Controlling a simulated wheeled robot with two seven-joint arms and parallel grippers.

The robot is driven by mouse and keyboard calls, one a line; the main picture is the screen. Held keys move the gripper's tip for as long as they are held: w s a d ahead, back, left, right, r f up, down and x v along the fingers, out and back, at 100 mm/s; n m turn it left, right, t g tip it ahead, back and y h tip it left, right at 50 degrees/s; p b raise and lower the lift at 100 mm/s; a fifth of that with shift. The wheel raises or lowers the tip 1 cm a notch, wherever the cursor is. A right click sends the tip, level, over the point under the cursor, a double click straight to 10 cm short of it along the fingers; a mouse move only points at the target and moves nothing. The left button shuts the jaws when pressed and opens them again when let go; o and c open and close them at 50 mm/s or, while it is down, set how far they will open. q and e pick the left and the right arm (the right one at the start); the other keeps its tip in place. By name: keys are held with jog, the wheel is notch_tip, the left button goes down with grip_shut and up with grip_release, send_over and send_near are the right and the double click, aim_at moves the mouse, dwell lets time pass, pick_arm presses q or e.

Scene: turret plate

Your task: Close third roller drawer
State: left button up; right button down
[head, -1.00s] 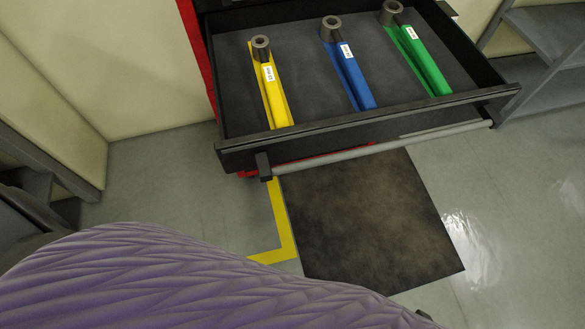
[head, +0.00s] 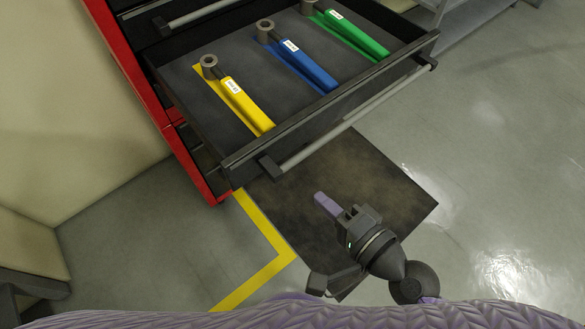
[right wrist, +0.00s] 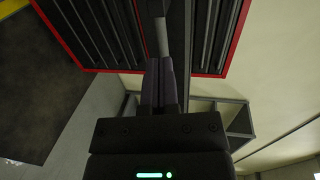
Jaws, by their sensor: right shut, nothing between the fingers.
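The open drawer (head: 340,97) is black and stands pulled out of the red cabinet (head: 150,90). A grey bar handle (head: 350,118) runs along its front. Inside lie a yellow tool (head: 245,105), a blue tool (head: 305,68) and a green tool (head: 357,34). My right gripper (head: 322,202) is shut and empty, in front of the drawer and apart from the handle in the head view. Its fingers also show in the right wrist view (right wrist: 165,82), with a grey rod (right wrist: 162,38) beyond them. My left gripper is not in view.
A dark floor mat (head: 375,180) lies below the drawer, beside a yellow floor line (head: 265,270). Another drawer's handle (head: 200,13) shows above the open one. A grey shelf (head: 465,35) stands at the back right. The floor on the right is clear.

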aim_at(287, 170)
jog(key=x, duration=0.7)
jog(key=shift+w+a+f, duration=0.1)
jog(key=shift+w, duration=0.05)
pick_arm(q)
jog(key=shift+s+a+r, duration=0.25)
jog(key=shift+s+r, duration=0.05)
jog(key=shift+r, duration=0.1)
